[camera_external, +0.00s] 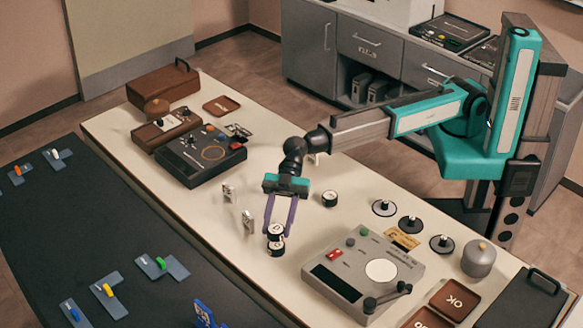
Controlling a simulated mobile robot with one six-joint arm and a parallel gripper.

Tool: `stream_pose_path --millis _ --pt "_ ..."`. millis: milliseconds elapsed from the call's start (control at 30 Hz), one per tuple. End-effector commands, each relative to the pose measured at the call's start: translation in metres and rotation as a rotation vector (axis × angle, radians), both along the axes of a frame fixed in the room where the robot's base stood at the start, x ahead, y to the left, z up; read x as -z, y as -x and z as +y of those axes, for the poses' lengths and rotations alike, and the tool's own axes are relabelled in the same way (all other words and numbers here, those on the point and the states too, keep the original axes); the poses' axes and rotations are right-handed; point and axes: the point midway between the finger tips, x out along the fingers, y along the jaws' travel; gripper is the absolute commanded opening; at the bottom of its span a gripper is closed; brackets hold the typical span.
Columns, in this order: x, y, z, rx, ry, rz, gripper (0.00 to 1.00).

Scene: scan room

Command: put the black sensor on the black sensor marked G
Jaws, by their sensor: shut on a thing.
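My gripper (276,228), with purple fingers, points down over the pale table and is shut on a black sensor (275,236) with a white top. A second black sensor (276,250) with a white top shows directly below the held one. I cannot tell whether the two touch. Another black sensor (330,199) with a white top stands apart, to the right and farther back. The marks on the tops are too small to read surely, so I cannot tell which one is G.
Two small metal pieces (248,221) stand left of my gripper. A grey console (362,272) lies to the right, with several black discs (384,208) behind it. A black device (201,155) and brown box (162,86) are at the far left. A dark table (60,225) is in front.

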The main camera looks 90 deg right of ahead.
Motion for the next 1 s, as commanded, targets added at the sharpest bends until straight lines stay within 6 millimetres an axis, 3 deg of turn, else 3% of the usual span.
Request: stream_pose_path --millis 300,800,833,933,1000 --pt "0.027 0.000 0.000 0.001 0.000 0.002 0.14" --pt "0.033 0.000 0.000 0.000 0.000 0.000 0.14" --pt "0.033 0.000 0.000 0.000 0.000 0.000 0.39" --pt "0.032 0.000 0.000 0.000 0.000 0.000 0.56" --pt "0.032 0.000 0.000 0.000 0.000 0.000 0.57"
